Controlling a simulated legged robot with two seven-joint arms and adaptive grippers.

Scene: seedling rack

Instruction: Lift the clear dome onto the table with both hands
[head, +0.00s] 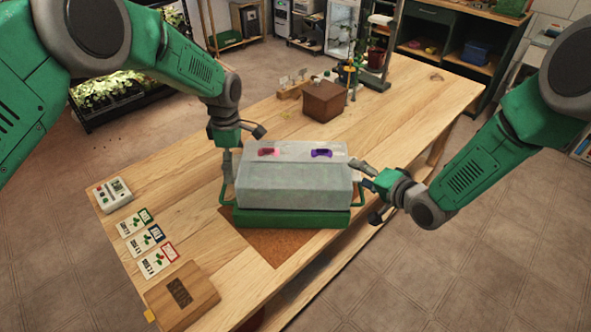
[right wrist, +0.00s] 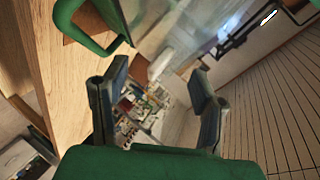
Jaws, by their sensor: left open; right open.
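The clear dome (head: 295,185) is a translucent grey box-shaped cover with a pink and a purple piece on its top. It sits on a green tray (head: 290,218) with looped handles at its ends. My left gripper (head: 243,148) is open at the dome's left end. My right gripper (head: 365,190) is open at the dome's right end. In the right wrist view its two fingers (right wrist: 160,100) are apart with nothing between them. A green handle (right wrist: 95,30) and the dome's blurred clear wall (right wrist: 165,30) show beyond. Contact with the dome cannot be told.
The wooden table (head: 210,215) has a brown mat (head: 275,245) under the tray. Seed cards (head: 150,240), a small white device (head: 112,193) and a wooden board (head: 182,295) lie at left. A brown box (head: 323,101) stands behind.

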